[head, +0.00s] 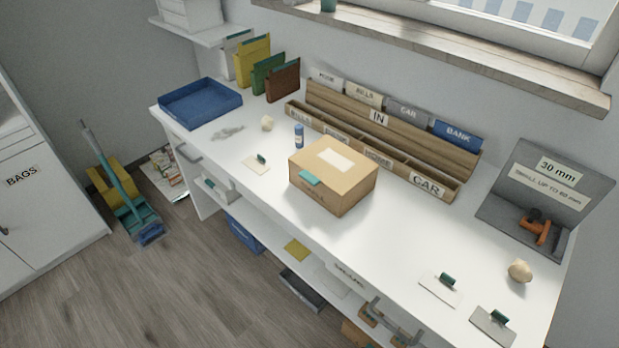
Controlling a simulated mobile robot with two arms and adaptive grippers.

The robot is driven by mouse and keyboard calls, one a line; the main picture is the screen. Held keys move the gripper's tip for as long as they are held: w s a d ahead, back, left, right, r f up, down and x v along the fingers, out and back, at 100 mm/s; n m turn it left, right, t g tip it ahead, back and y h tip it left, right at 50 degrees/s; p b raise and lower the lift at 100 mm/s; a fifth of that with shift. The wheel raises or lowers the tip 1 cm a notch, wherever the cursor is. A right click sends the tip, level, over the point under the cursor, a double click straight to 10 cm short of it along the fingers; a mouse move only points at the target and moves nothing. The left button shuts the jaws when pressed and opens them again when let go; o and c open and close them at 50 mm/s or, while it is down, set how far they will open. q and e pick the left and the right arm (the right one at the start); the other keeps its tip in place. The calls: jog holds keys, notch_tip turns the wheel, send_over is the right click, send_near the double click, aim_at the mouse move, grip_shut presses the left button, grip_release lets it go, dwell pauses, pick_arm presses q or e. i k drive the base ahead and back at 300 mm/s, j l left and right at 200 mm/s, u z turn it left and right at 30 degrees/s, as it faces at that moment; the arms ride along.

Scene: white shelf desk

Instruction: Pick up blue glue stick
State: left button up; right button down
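The blue glue stick (299,136) stands upright on the white desk (403,252). It is a small blue cylinder with a lighter band. It stands just behind and left of a cardboard box (350,189), in front of the wooden letter organizer. Nothing covers it in the head view. Neither of my grippers is in view.
The wooden organizer (440,162) with labelled folders runs along the back wall. A blue tray (202,112) is at the desk's left end. A grey stand (568,190) holds an orange tool at right. The desk's front middle is clear. Small green-handled plates lie near the front right.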

aim_at(299, 129)
jog(key=i+j+z, duration=0.25)
jog(key=i+j, duration=0.15)
jog(key=j, duration=0.25)
jog(key=i+j+z, duration=0.15)
jog(key=j, duration=0.15)
jog(key=i+j+z, duration=0.15)
jog(key=j, duration=0.25)
